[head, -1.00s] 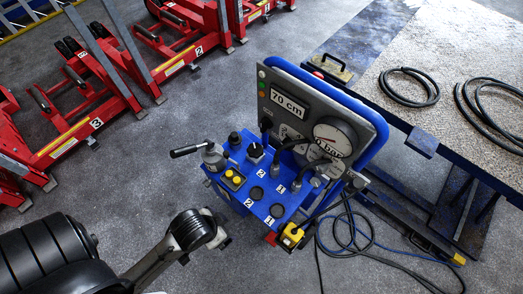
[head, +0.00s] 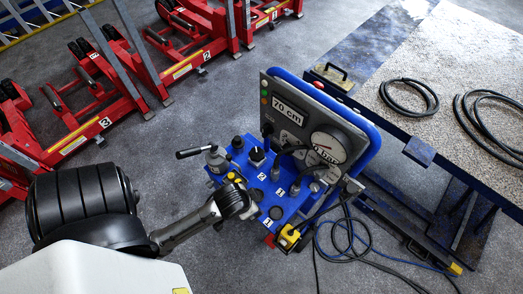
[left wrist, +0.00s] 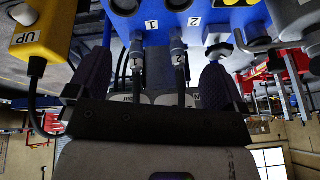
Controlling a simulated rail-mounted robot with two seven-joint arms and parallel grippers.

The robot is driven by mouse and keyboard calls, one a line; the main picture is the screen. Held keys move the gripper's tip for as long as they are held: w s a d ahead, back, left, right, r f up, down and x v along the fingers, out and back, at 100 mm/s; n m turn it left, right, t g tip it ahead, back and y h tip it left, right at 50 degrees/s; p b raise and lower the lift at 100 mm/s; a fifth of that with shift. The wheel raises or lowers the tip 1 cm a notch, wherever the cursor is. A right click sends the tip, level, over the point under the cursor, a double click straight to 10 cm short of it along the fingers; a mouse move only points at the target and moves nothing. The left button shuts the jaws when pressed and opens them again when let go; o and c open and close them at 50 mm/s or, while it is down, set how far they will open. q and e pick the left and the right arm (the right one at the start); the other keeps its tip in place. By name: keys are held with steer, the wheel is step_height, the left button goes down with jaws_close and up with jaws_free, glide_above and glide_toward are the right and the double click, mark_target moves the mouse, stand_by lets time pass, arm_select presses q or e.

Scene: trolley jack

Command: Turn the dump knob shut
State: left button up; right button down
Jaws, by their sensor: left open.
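The blue control console (head: 285,190) stands mid-floor with black knobs, hose couplings and a gauge panel. A black knob (head: 257,156) sits on its top towards the back; a smaller black one (head: 237,142) is left of it. I cannot tell which is the dump knob. My left gripper (head: 242,202) is over the console's front left and hides part of its top. In the left wrist view its fingers (left wrist: 154,82) are spread, with hoses and two couplings beyond them. A black lobed knob (left wrist: 218,49) shows just above the right finger. My right gripper is not in view.
A grey hand pump (head: 216,158) with a lever is on the console's left. The gauge panel (head: 290,118) rises behind. A yellow pendant (head: 288,236) hangs in front, also in the left wrist view (left wrist: 38,32). Cables (head: 345,235) lie right; red jacks (head: 100,110) stand left.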

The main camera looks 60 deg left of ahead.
arm_select(q)
steer(key=w+a+r+n+y+p, duration=0.2)
steer(key=w+a+n+y+p, duration=0.15)
steer(key=w+a+p, duration=0.5)
steer(key=n+g+p, duration=0.2)
steer(key=n+p, duration=0.5)
steer(key=p, duration=0.2)
glide_above(257, 154)
steer(key=s+d, duration=0.1)
steer(key=s, duration=0.3)
steer(key=w+f+n+b, duration=0.1)
steer(key=f+b, duration=0.1)
steer(key=f, duration=0.2)
steer(key=w+f+n+b, duration=0.1)
steer(key=f+b, duration=0.1)
steer(key=f, duration=0.2)
steer(key=w+f+n+h+b, duration=0.1)
steer(key=f+b, duration=0.2)
steer(key=f, duration=0.1)
steer(key=shift+w+g, duration=0.3)
steer(key=shift+w, duration=0.05)
steer(key=shift+b+x, duration=0.9)
steer(key=shift+a, duration=0.1)
steer(key=shift+r, duration=0.1)
